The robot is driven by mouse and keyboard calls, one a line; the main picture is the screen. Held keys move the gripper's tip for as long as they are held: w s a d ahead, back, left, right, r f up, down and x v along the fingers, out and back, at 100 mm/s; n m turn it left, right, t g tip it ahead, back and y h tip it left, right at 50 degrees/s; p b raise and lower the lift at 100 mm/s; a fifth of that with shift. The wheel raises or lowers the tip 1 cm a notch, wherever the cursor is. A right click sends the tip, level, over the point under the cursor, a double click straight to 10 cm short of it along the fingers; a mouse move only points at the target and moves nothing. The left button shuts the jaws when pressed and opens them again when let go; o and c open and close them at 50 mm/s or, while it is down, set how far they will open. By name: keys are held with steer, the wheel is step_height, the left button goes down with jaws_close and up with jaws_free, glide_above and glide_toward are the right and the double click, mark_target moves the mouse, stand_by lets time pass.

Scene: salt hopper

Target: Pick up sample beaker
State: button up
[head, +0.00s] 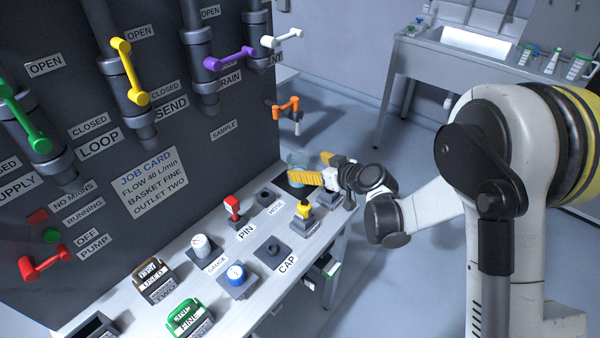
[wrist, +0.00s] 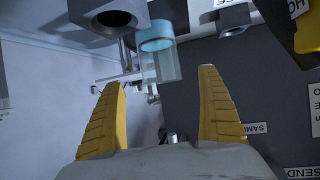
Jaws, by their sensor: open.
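The sample beaker (wrist: 162,62) is a clear cylinder with a light-blue band at one end. In the wrist view it lies beyond and between the two yellow fingers of my gripper (wrist: 160,82), which stand wide apart. I see no finger touching it.
A red PIN piece (head: 232,207), a yellow-topped piece (head: 304,210) and a CAP block (head: 273,251) stand on the bench near my gripper. The dark valve panel (head: 190,130) rises behind. An orange valve handle (head: 286,106) sticks out above.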

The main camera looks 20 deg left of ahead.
mark_target(298, 164)
steer(key=b+x, duration=0.1)
steer(key=x, duration=0.2)
steer(key=b+x, duration=0.1)
steer(key=x, duration=0.2)
steer(key=shift+s+d+f+b, duration=0.1)
steer(key=shift+s+f+b, duration=0.15)
steer(key=shift+b, duration=0.1)
steer(key=shift+r, duration=0.15)
